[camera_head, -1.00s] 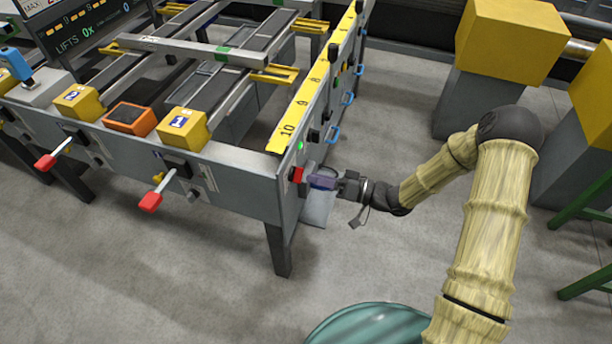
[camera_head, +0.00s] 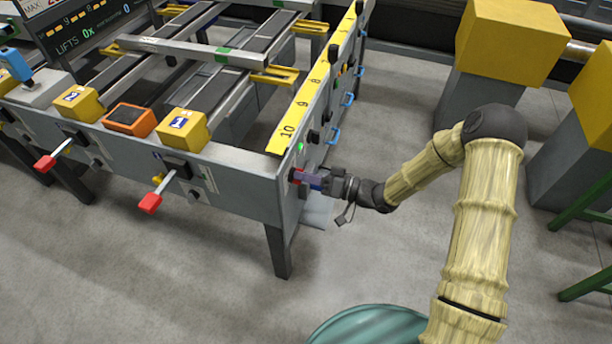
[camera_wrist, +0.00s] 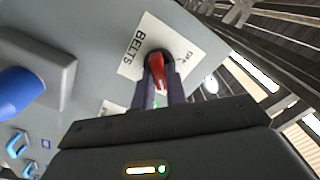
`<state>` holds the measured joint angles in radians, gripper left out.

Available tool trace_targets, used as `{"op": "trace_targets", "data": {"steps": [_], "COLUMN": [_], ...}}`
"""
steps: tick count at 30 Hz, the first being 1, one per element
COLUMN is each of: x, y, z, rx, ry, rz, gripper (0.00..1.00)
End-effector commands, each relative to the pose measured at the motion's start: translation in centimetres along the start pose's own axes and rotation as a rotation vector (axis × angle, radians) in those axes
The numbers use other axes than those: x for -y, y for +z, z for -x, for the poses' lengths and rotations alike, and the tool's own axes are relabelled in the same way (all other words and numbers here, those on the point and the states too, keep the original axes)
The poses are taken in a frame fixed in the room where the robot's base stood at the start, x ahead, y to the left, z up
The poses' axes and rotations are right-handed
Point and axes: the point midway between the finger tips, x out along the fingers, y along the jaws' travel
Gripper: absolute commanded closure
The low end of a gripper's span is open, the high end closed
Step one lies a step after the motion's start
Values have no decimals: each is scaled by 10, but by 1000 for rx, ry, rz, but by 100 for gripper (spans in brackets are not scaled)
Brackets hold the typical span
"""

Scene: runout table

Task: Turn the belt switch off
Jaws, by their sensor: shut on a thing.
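The belt switch shows in the wrist view as a red lever (camera_wrist: 158,70) on a dark round base, beside a white label reading "BELTS" (camera_wrist: 137,45). My gripper (camera_wrist: 160,88) has its two purple fingers around the red lever and is shut on it. In the head view my gripper (camera_head: 305,178) is at the end panel (camera_head: 291,205) of the runout table, and its fingers cover most of the switch. A green light (camera_head: 300,147) shows above it on the same panel. The small text at the label's other end is too tilted to read clearly.
A yellow scale strip (camera_head: 303,104) runs along the table's edge. Blue handles (camera_head: 333,135) and dark knobs stick out of the side panel. A large blue knob (camera_wrist: 18,92) is left of my gripper in the wrist view. Yellow-topped blocks (camera_head: 510,40) stand at the right.

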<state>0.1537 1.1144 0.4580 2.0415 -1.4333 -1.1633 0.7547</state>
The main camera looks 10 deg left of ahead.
Motion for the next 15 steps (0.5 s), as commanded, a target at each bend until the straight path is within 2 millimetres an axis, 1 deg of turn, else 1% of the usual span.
{"op": "trace_targets", "data": {"steps": [8, 15], "x": [-1, -1], "y": [0, 1], "z": [1, 1], "rx": [1, 1], "ry": [2, 3], "rz": [61, 200], "gripper": [100, 100]}}
